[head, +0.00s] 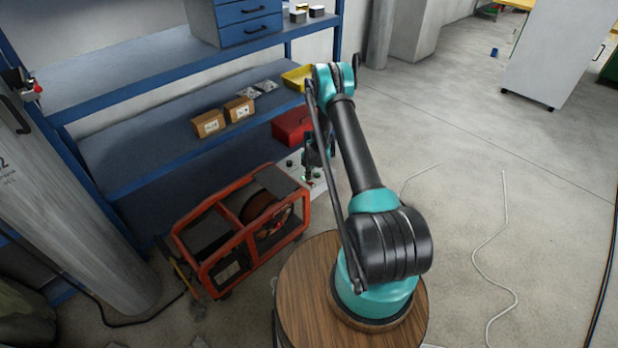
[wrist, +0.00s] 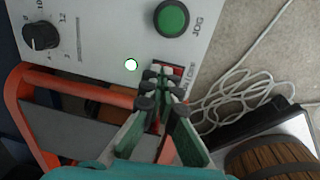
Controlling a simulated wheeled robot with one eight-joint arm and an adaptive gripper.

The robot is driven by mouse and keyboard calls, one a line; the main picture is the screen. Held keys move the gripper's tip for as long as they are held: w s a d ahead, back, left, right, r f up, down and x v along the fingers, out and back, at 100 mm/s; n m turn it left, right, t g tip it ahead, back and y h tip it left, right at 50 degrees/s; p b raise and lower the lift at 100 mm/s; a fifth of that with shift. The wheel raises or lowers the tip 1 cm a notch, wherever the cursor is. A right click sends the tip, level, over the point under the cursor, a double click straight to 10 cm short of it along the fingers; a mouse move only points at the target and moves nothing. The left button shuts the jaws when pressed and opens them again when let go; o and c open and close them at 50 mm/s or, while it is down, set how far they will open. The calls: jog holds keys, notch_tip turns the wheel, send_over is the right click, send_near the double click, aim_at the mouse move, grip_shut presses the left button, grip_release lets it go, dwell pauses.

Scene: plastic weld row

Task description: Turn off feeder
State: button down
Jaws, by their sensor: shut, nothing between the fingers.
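The feeder (head: 242,262) is an orange-framed unit with a reel inside, standing on the floor in the head view. Its light panel (head: 318,183) is partly hidden by my arm. In the wrist view the panel (wrist: 100,30) carries a black dial (wrist: 40,36), a green JOG button (wrist: 171,18) and a small lit lamp (wrist: 131,65), white with a green rim. A small red switch (wrist: 178,72) sits below the JOG button, partly covered by my fingertips. My gripper (wrist: 160,82) is shut and empty, right at this switch. I cannot tell whether it touches it, or the switch's position.
A blue shelf (head: 150,142) stands behind the feeder with small cartons (head: 208,123), a red box (head: 291,127) and a yellow bin (head: 297,78). A grey cylinder (head: 70,190) stands at left. White cable (wrist: 235,85) lies on the floor, which is mostly clear at right.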

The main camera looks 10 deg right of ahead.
jog(key=shift+w+a+f, duration=0.15)
jog(key=shift+f, duration=0.05)
jog(key=shift+g, duration=0.3)
jog(key=shift+s+d+r, duration=0.1)
jog(key=shift+s+d, duration=0.45)
jog(key=shift+s, duration=0.15)
